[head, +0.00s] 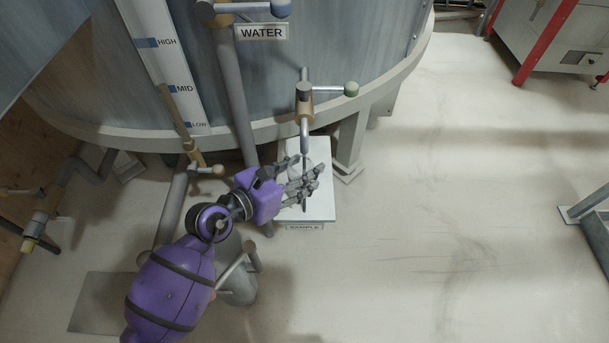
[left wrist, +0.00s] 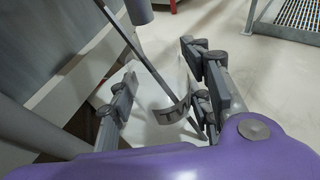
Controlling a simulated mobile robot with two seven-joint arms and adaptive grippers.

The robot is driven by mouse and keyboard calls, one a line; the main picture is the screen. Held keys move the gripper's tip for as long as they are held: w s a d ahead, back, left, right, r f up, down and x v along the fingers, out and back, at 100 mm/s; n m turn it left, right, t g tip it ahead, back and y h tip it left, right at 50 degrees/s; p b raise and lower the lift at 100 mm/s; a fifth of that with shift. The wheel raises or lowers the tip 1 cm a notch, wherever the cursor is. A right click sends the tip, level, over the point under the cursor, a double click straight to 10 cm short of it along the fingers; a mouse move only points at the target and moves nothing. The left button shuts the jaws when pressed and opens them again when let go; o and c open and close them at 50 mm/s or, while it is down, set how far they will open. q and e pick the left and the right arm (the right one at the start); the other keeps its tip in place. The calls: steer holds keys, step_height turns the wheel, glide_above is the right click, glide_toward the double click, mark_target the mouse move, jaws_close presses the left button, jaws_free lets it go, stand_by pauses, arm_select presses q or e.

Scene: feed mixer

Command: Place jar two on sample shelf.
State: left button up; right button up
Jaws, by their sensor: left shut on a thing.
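My left gripper (head: 305,179) is shut on a clear jar, which is hard to make out in the head view. In the left wrist view the jar's curved pale label with a dark two-bar mark (left wrist: 172,113) shows between the gripper fingers (left wrist: 165,95). The sample shelf (head: 322,209) is a white board with a "SAMPLE" label on its front edge. The gripper and jar are over the shelf, below a spout (head: 305,138). I cannot tell whether the jar touches the shelf. My right gripper is not in view.
The large grey mixer tank (head: 300,60) stands behind the shelf, with a valve handle (head: 351,89) above the spout. A tank leg (head: 352,145) is right of the shelf. A grey cylinder (head: 238,285) stands on the floor near my left arm.

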arm_select(q)
steer(key=shift+w+d, duration=0.4)
steer(key=shift+d, duration=0.1)
step_height(320, 180, down, 3)
steer(key=shift+f+b, duration=0.1)
steer(key=shift+b, duration=0.75)
steer(key=shift+f, duration=0.3)
steer(key=shift+r, duration=0.15)
steer(key=o, duration=1.3)
steer(key=shift+c, duration=0.2)
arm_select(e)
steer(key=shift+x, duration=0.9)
